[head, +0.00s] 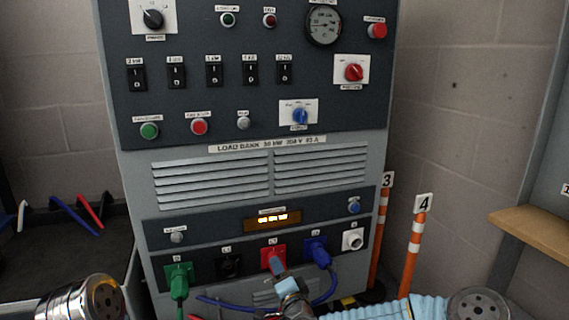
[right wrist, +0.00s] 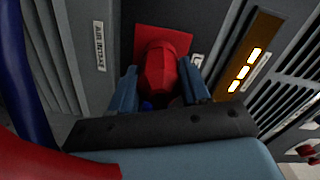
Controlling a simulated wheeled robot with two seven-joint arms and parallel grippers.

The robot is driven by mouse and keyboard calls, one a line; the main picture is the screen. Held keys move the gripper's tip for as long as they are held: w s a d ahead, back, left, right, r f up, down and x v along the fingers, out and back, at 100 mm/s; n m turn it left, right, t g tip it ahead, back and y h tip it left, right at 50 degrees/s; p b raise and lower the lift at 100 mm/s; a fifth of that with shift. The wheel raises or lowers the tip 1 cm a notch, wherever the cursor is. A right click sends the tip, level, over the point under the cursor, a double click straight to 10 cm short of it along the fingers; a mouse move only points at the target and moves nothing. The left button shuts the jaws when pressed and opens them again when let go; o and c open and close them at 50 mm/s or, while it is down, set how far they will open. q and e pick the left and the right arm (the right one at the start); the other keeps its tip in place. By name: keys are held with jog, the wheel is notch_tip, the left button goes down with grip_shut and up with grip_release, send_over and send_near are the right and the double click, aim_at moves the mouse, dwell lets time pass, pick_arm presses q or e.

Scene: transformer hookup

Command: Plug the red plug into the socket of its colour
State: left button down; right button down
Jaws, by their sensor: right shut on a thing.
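The red plug (right wrist: 160,78) is held between the two blue fingers of my right gripper (right wrist: 168,92) in the right wrist view. Its front is at the red socket plate (right wrist: 183,42); I cannot tell how deep it sits. In the head view my right gripper (head: 277,270) is at the red socket (head: 268,252) in the lower row of the load bank and hides most of the plug. My left gripper is not in view.
A green plug (head: 178,284) is in the green socket to the left and a blue plug (head: 320,255) in the blue socket to the right. The black socket (head: 228,265) is empty. A blue cable (head: 230,303) runs below. Orange posts (head: 414,250) stand at right.

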jog(key=shift+w+a+r+m, duration=0.15)
jog(key=shift+r+m, duration=0.15)
jog(key=shift+r, duration=0.15)
jog(key=shift+c, duration=2.3)
grip_release()
jog(key=shift+s, duration=0.55)
jog(key=shift+s+d+f, duration=0.25)
jog(key=shift+s+d, duration=0.1)
jog(key=shift+s, duration=0.35)
jog(key=shift+v, duration=1.2)
jog(key=shift+d+f, duration=0.15)
jog(key=shift+d, duration=0.05)
